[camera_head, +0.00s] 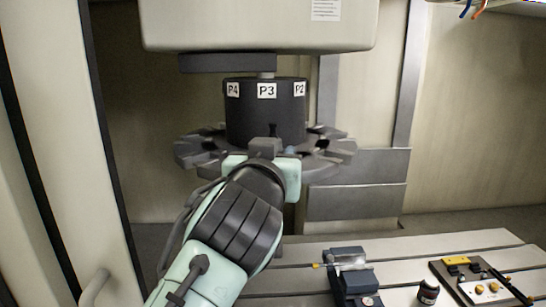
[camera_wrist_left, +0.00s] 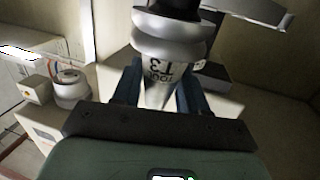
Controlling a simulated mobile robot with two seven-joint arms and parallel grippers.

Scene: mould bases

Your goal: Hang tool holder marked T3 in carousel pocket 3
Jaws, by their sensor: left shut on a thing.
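The carousel (camera_head: 190,150) is a grey slotted disc around a black drum (camera_head: 265,112) with labels P4, P3 and P2. Label P3 (camera_head: 267,91) faces me in the middle. My left gripper (camera_wrist_left: 158,92) is shut on a grey tapered tool holder (camera_wrist_left: 160,65), whose upside-down marking reads T3. Its blue fingers lie on either side of the taper in the left wrist view. In the head view my left wrist is in front of the carousel below P3 and hides the fingers and most of the holder. I cannot tell whether the holder touches the pocket. My right gripper is not in view.
A pale machine head (camera_head: 260,25) hangs above the drum. On the slotted table (camera_head: 400,250) below stand a dark blue vise (camera_head: 350,275), a small black cylinder (camera_head: 428,291) and a dark tray (camera_head: 447,276) of small parts. A door frame (camera_head: 100,150) is on the left.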

